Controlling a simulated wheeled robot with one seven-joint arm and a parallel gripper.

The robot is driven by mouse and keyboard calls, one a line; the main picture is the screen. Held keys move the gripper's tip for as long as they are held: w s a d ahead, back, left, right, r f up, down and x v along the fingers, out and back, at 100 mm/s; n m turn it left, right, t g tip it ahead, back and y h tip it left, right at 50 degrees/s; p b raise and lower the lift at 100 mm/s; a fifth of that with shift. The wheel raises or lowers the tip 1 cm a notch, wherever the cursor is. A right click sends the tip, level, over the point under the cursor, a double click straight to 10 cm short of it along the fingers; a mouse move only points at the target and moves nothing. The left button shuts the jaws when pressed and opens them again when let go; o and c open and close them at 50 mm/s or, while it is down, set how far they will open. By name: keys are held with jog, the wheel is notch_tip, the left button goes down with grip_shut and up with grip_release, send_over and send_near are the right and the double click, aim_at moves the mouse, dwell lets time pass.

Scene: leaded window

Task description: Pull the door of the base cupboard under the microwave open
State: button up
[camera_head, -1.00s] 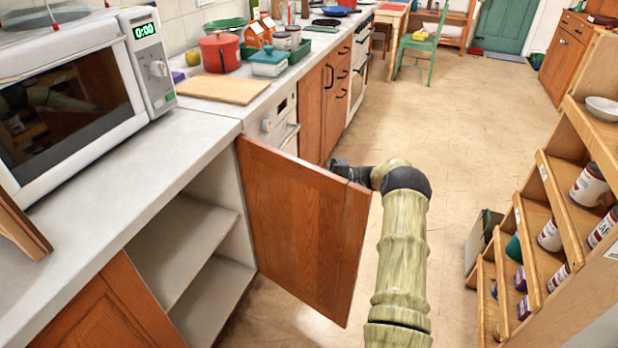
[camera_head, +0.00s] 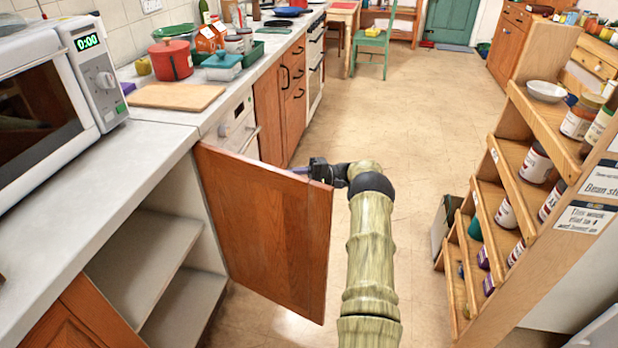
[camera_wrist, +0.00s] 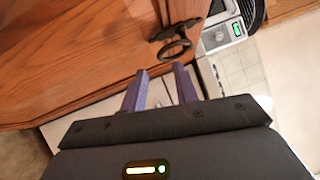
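The wooden door (camera_head: 265,235) of the base cupboard stands wide open, swung out from the counter, with the cupboard's pale shelves (camera_head: 150,250) exposed. The microwave (camera_head: 50,95) sits on the counter above. My gripper (camera_head: 300,170) is at the door's far side, by its upper free corner, partly hidden by the door. In the wrist view, my gripper's two purple fingers (camera_wrist: 160,70) are spread apart with nothing between them. A dark ring-shaped handle (camera_wrist: 176,47) on the door lies just beyond the fingertips, nearer the right finger; I cannot tell whether they touch.
A stepped wooden rack (camera_head: 525,185) with jars and tins stands on the right. Open floor (camera_head: 415,120) lies between it and the counters. A cutting board (camera_head: 177,96), a red pot (camera_head: 171,60) and other kitchenware are on the counter.

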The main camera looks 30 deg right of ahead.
jog(key=v, duration=0.6)
jog(key=shift+b, duration=0.4)
jog(key=shift+d, duration=0.1)
